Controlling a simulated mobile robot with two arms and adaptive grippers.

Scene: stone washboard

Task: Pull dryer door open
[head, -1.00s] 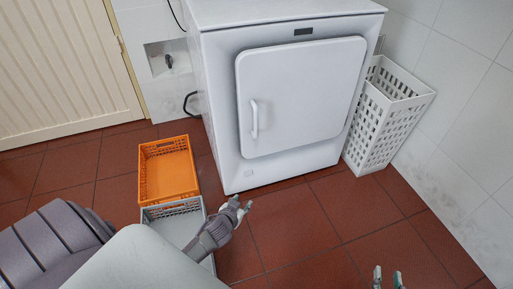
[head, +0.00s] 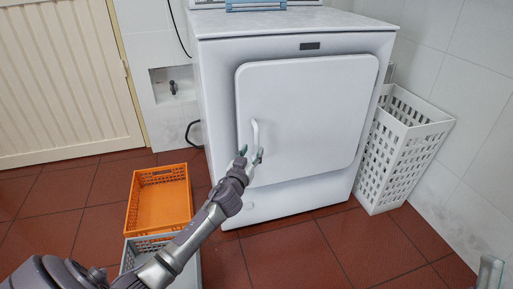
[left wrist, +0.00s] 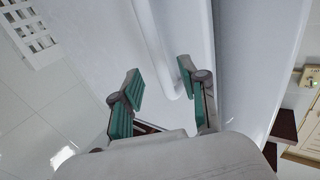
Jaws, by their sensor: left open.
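The dryer (head: 290,202) is a white box with a closed white door (head: 315,115). A white vertical handle (head: 255,131) is on the door's left side. My left gripper (head: 251,155) is open at the handle's lower end. In the left wrist view, the handle (left wrist: 156,45) reaches down toward the space between the open fingers (left wrist: 158,87), closer to the right finger. I cannot tell whether either finger touches it. Only a small part of my right gripper (head: 490,272) shows at the bottom right corner; its jaws cannot be judged.
An orange crate (head: 131,210) and a grey crate (head: 190,275) stand on the red tile floor left of the dryer, partly under my left arm. A tall white basket (head: 385,170) stands between dryer and right wall. Floor in front of the dryer (head: 330,250) is clear.

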